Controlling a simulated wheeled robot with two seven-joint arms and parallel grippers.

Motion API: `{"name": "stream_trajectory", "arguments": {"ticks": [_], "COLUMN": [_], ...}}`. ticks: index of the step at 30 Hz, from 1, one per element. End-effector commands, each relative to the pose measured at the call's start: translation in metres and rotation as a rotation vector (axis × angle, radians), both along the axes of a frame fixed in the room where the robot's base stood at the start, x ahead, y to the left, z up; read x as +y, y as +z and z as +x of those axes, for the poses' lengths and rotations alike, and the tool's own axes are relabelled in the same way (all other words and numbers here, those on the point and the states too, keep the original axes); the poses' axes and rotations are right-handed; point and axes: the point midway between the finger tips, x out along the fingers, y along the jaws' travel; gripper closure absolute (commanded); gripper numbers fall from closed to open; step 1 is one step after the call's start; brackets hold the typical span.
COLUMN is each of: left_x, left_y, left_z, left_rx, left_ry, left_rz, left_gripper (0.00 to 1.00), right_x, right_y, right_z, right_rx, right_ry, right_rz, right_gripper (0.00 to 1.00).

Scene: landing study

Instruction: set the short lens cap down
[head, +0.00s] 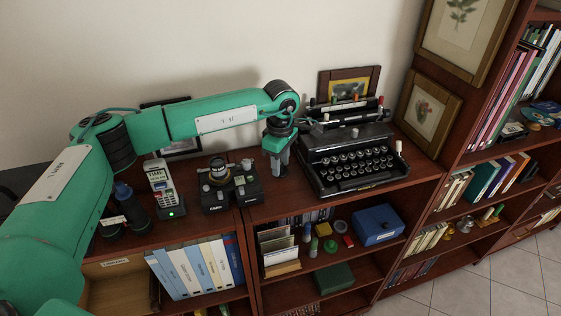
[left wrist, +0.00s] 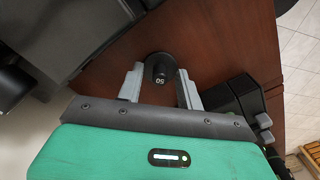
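My left gripper (head: 277,168) points down over the shelf top, between the typewriter and the black camera-like device. In the left wrist view, the short lens cap (left wrist: 160,69) is a small, round, black piece marked "50". It sits between the tips of the two grey fingers of my left gripper (left wrist: 160,75), which appear to touch it on both sides. The wooden shelf top (left wrist: 228,40) lies beyond the cap; I cannot tell whether the cap touches it. In the head view I cannot make out the cap at the fingers. My right gripper is not in view.
A black typewriter (head: 352,165) stands close right of the gripper. A narrow strip of bare shelf top (head: 285,198) lies between typewriter and device.

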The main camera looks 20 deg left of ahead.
Motion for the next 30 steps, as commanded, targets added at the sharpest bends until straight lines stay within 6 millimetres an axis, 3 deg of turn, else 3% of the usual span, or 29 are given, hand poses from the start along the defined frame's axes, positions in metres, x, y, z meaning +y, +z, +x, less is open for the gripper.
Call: {"name": "stream_trajectory", "arguments": {"ticks": [5,18,24,30], "left_x": [0.0,0.0,0.0,0.0], "left_y": [0.016,0.103,0.119,0.12], "left_z": [0.001,0.001,0.0,0.0], "left_rx": [-0.005,-0.003,-0.002,-0.001], "left_ry": [0.0,0.0,0.0,0.0], "left_rz": [-0.001,-0.001,0.0,0.0], "left_gripper": [0.63,0.63,0.63,0.63], "right_x": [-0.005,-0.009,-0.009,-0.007], "right_y": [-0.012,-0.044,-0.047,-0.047], "right_z": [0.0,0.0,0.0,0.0], "right_rx": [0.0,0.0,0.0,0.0], "right_ry": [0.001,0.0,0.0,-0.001], "right_rz": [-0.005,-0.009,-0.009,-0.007], "right_gripper": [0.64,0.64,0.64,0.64]}}
